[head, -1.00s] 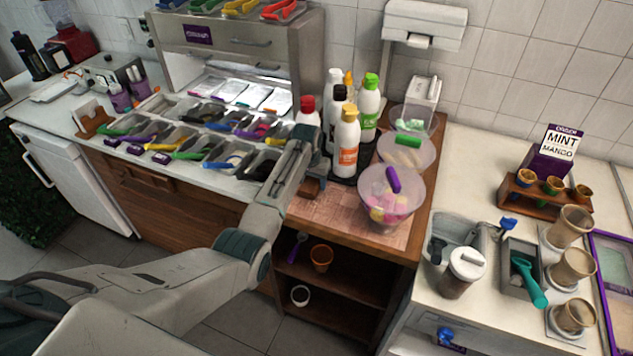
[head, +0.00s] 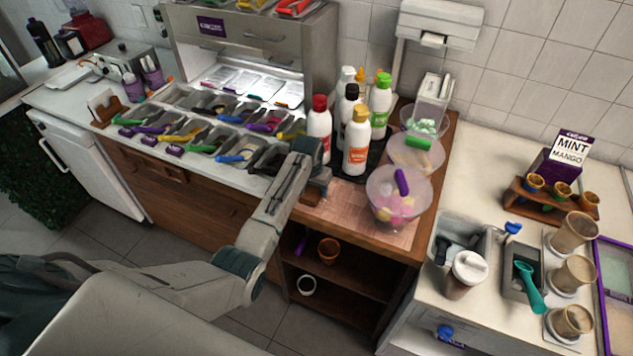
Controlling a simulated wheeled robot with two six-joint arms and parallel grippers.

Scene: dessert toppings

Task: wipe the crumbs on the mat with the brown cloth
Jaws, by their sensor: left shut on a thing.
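My left gripper (head: 314,190) is at the left edge of the pinkish-brown mat (head: 345,212) on the wooden counter. It is shut on the brown cloth (head: 312,196), of which only a small brown part shows below and beside the gripper; my arm hides the rest. The cloth is low, at or just above the mat; I cannot tell whether it touches. Crumbs on the mat are too small to make out. My right gripper is not in view.
Several sauce bottles (head: 357,141) stand on a dark tray behind the mat. A clear bowl of pink and yellow pieces (head: 398,195) stands at the mat's right side, with more bowls (head: 414,155) behind it. Topping bins (head: 215,132) lie left of the gripper.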

